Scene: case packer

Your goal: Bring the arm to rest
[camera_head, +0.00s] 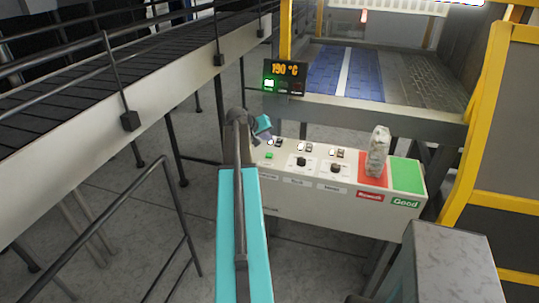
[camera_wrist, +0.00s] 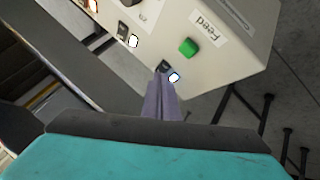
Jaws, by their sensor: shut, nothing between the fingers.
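My arm (camera_head: 243,225) reaches forward from the bottom of the head view, with a teal upper link and a grey joint at its far end. My gripper (camera_wrist: 161,82) shows in the wrist view as two greyish-purple fingers pressed together, empty. In the head view my gripper (camera_head: 268,139) is small and partly unclear at the left end of the control panel (camera_head: 330,205). In the wrist view the fingertips overlap the panel's lower edge, beside a lit white switch (camera_wrist: 174,77). I cannot tell whether they touch it.
The panel has a green button (camera_wrist: 188,47), knobs, a red pad (camera_head: 373,182) bearing a wrapped item (camera_head: 377,152), and a green pad (camera_head: 407,174). A display (camera_head: 285,76) reads 190 °C. A conveyor (camera_head: 150,90) runs at left. A yellow frame (camera_head: 485,120) stands right.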

